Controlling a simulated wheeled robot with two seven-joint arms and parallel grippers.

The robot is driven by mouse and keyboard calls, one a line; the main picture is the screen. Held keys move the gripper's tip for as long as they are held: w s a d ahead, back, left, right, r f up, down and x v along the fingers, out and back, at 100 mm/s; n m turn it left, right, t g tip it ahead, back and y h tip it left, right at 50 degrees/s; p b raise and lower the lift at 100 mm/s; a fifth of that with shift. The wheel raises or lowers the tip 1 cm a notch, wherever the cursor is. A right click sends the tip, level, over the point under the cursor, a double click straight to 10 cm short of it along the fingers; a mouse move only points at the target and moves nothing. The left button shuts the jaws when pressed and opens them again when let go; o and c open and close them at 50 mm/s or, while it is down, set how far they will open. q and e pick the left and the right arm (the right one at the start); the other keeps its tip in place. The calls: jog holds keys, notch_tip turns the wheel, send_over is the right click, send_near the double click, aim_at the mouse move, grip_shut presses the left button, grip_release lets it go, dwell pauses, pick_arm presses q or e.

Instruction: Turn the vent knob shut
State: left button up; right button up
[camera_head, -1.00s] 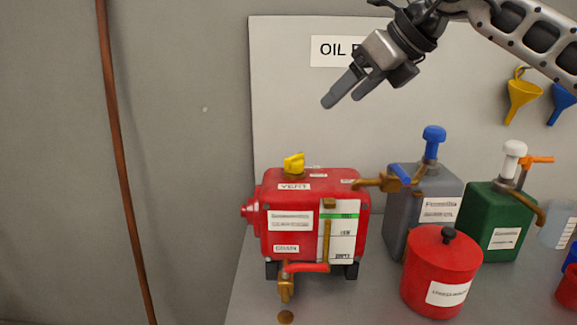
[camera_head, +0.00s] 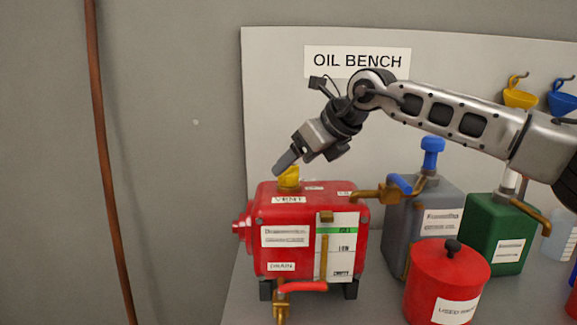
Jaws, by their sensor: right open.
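The yellow vent knob (camera_head: 289,179) sits on top of the red tank (camera_head: 345,208), just above the label that reads VENT. My right gripper (camera_head: 287,164) reaches down from the upper right, with its fingertips at the top of the knob. The fingers overlap each other in this view and hide part of the knob's top. I cannot tell whether they touch it. The right gripper is open. My left gripper is not in view.
A red lidded pot (camera_head: 447,278) and a green can (camera_head: 497,232) stand further right.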

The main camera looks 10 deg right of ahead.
aim_at(289, 175)
jog(key=x, duration=0.3)
jog(key=shift+w+a+f, duration=0.2)
jog(key=shift+f, duration=0.1)
